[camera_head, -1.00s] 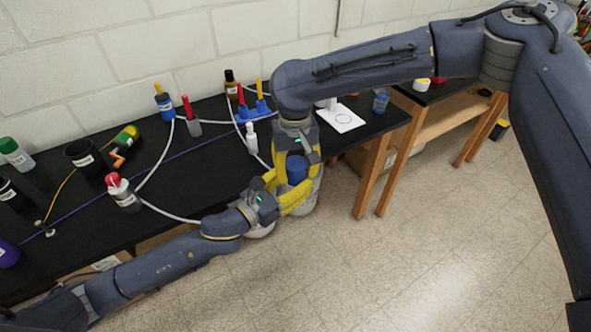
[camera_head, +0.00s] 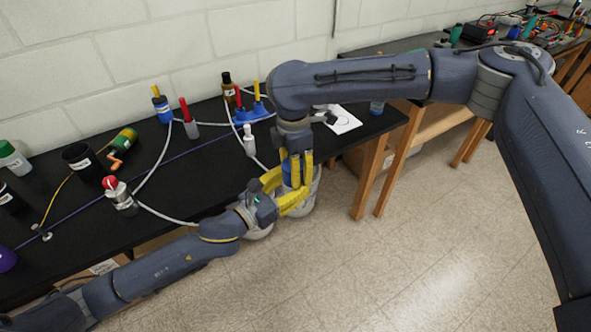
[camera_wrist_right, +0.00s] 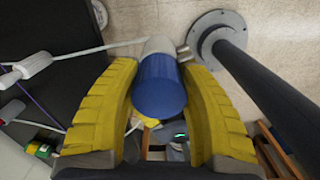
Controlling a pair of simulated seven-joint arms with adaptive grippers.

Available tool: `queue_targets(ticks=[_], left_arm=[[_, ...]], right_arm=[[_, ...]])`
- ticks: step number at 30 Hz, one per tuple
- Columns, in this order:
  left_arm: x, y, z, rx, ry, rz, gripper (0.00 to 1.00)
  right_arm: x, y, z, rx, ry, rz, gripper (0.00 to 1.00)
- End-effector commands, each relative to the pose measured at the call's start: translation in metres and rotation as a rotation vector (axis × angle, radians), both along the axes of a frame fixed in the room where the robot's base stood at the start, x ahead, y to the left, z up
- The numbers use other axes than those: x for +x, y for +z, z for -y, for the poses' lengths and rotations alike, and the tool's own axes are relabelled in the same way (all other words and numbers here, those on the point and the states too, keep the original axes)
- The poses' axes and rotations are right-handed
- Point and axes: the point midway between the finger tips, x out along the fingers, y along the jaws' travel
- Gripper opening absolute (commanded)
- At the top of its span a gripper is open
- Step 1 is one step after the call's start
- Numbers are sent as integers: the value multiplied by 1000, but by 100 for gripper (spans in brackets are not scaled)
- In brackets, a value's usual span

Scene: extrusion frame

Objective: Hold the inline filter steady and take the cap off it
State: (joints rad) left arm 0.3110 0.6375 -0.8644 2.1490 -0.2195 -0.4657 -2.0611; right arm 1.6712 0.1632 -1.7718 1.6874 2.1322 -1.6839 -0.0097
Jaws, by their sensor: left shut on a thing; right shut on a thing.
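The inline filter has a blue cap (camera_wrist_right: 160,88) and a whitish body (camera_wrist_right: 160,46), seen together in the right wrist view. In the head view, part of the blue cap (camera_head: 287,172) shows between yellow fingers in front of the bench edge. My right gripper (camera_head: 297,180) points down from above and is shut on the cap, with one finger on each side. My left gripper (camera_head: 297,198) reaches in from the lower left, just below, and is shut on the filter body. The fingers hide most of the body in the head view.
The black bench (camera_head: 190,165) stands behind the grippers. It holds a white bottle (camera_head: 249,140), a red-capped bottle (camera_head: 121,196), a blue rack (camera_head: 254,113) and thin tubes. Open floor (camera_head: 400,260) lies to the right and in front.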

Motion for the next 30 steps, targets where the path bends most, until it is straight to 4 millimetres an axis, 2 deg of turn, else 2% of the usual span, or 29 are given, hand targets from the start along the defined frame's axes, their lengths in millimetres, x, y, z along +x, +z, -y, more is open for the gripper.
queue_targets(ticks=[12,18,22,30], left_arm=[[0,1,0,-1,-1,2,0],[0,1,0,-1,-2,2,0],[0,1,1,-1,-2,2,0],[0,1,1,-1,-1,2,0]], right_arm=[[3,0,-3,-11,673,-10,10],[3,0,-4,-17,950,-13,10],[3,0,-4,-18,1048,-14,10],[3,0,-4,-19,1043,-13,10]])
